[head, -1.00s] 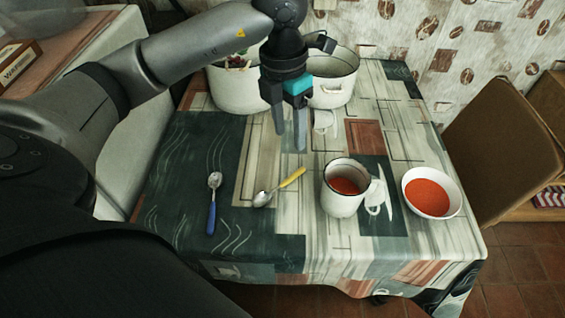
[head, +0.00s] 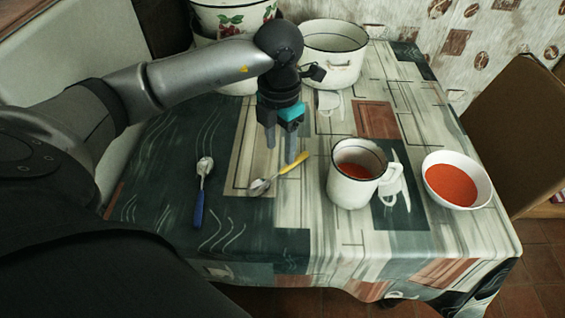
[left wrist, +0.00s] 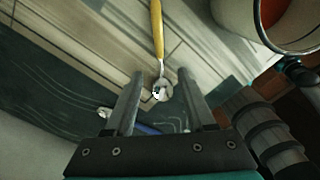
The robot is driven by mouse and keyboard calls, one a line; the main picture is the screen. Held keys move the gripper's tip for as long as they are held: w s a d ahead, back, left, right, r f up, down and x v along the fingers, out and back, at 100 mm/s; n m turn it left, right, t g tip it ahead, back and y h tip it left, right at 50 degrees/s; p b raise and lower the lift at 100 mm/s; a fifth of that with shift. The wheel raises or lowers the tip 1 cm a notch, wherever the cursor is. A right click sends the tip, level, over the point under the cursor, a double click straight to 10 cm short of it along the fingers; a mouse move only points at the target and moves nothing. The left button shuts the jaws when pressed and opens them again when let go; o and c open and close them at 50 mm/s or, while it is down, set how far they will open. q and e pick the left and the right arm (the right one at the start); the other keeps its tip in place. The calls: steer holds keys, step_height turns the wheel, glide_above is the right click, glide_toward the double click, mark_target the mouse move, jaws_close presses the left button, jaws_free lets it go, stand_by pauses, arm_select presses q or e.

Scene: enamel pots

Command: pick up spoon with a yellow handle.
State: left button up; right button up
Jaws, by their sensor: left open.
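The spoon with a yellow handle (head: 293,166) lies on the patterned tablecloth, left of the mug. Its metal bowl points to the lower left. My left gripper (head: 280,154) is open and empty, with its fingers pointing down just above the spoon. In the left wrist view the yellow handle (left wrist: 157,27) runs up from the bowl. The bowl (left wrist: 160,91) shows between the two fingers (left wrist: 158,78). I see no contact between fingers and spoon. My right gripper is not in view.
A blue-handled spoon (head: 200,201) lies to the left. A white mug (head: 345,190) with red liquid stands close on the right, and a white bowl (head: 472,203) of red liquid is beyond it. Enamel pots (head: 333,72) stand at the back. The table's front is clear.

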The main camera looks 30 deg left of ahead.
mark_target(282, 169)
arm_select(q)
steer(key=shift+f, duration=0.75)
steer(key=shift+w+d+f+b, duration=0.15)
steer(key=shift+f+b, duration=0.3)
steer(key=shift+f, duration=0.45)
steer(key=shift+w+a+f+b, duration=0.1)
steer(key=shift+f+b, duration=0.3)
steer(key=shift+f, duration=1.3)
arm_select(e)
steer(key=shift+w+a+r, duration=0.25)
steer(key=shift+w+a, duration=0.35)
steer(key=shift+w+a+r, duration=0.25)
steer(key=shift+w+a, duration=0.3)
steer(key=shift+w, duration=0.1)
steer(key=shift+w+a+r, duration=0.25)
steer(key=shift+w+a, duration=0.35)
arm_select(q)
jaws_close()
